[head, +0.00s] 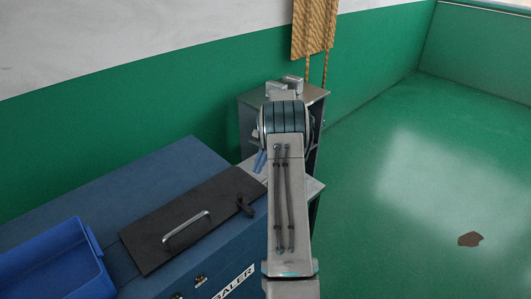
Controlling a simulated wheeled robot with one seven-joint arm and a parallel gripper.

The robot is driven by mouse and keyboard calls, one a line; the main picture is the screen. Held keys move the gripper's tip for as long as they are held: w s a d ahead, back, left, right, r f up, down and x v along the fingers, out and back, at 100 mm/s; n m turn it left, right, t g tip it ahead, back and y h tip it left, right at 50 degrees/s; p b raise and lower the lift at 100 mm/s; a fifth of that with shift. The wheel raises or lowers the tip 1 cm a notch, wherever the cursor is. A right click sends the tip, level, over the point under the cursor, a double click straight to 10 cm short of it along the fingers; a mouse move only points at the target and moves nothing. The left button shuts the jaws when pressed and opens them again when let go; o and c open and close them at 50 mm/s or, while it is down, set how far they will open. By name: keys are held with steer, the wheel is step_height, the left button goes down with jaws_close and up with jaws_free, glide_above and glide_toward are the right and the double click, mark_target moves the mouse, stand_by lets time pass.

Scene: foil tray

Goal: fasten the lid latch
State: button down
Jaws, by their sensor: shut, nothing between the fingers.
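The lid (155,237) is a dark flat panel with a silver bar handle (186,229). It lies flat on top of the blue baler (160,180). A small black lever (245,206) sits near the lid's right end and looks like the latch. I cannot tell from here whether it is fastened. My arm reaches forward just right of the lid and bends down beyond it. My gripper is hidden behind the arm, so its place relative to the latch does not show.
A blue bin (50,262) stands on the baler at the left. A grey-topped cabinet (315,95) stands beyond my arm, with a small blue object (259,161) nearer, beside the arm. The green floor (430,160) on the right is open, with one brown patch (470,240).

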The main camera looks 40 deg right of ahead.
steer(key=v, duration=0.5)
steer(key=shift+s+d+r, duration=0.1)
steer(key=shift+d, duration=0.15)
stand_by(0.4)
steer(key=s+a+r+n+t+h, duration=0.1)
steer(key=s+a+r+n+h, duration=0.2)
steer(key=a+r, duration=0.45)
steer(key=s+a+r+n+t+h, duration=0.1)
steer(key=s+a+r+n+h, duration=0.3)
steer(key=a, duration=0.7)
steer(key=s+a+f+n+t, duration=0.1)
steer(key=s+a+n+t, duration=0.1)
steer(key=s+a, duration=0.3)
steer(key=s+a+f+n+t+h, duration=0.1)
steer(key=s+a+n+t, duration=0.2)
steer(key=s, duration=0.9)
steer(key=a+n, duration=0.1)
steer(key=a, duration=0.2)
steer(key=shift+s+f, duration=0.2)
steer(key=shift+s, duration=0.15)
